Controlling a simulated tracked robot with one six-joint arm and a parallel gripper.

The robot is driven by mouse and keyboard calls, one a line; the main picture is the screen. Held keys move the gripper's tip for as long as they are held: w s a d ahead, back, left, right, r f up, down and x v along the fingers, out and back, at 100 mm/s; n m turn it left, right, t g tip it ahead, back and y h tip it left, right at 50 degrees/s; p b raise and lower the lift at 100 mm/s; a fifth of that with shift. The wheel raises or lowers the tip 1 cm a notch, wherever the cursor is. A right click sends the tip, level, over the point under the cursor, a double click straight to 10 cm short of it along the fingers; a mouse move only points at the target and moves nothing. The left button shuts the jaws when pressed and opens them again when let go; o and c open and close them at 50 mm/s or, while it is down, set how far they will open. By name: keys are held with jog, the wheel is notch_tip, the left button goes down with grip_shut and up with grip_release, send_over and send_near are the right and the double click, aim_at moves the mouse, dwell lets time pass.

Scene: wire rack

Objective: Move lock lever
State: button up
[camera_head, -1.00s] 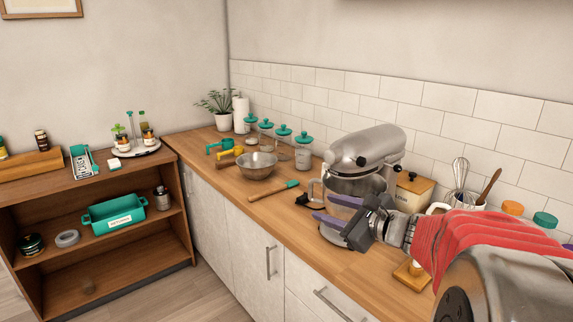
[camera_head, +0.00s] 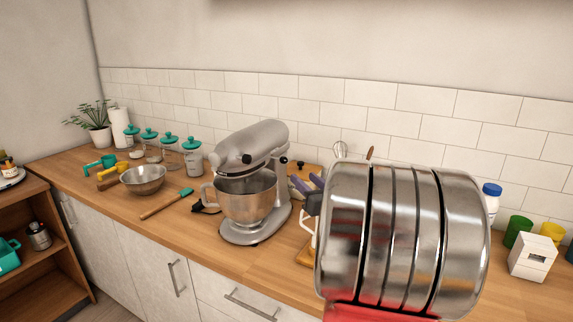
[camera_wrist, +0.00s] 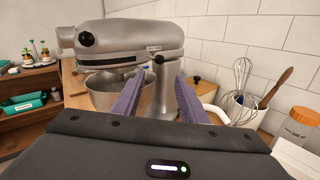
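The silver stand mixer (camera_head: 255,140) stands on the wooden counter, with a steel bowl (camera_head: 247,198) under its head. It also fills the upper left of the wrist view (camera_wrist: 135,35). A small dark knob or lever (camera_wrist: 159,59) shows low on the head's side near the column; I cannot tell its setting. A small black part at the same side shows in the head view (camera_head: 283,160). My gripper (camera_wrist: 160,76) is open and empty, with its purple fingers apart and pointing at the mixer's side. In the head view, my arm hides much of it.
A wooden-lidded box (camera_wrist: 200,90), a whisk in a white holder (camera_wrist: 242,85) and a jar with an orange lid (camera_wrist: 299,122) stand right of the mixer. A metal bowl (camera_head: 143,178) and teal-lidded jars stand to its left. The tiled wall is close behind.

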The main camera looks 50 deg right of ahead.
aim_at(285, 162)
jog(key=x, duration=1.3)
jog(key=shift+w+d, duration=0.1)
jog(key=shift+w, duration=0.25)
jog(key=shift+c, duration=0.3)
grip_shut()
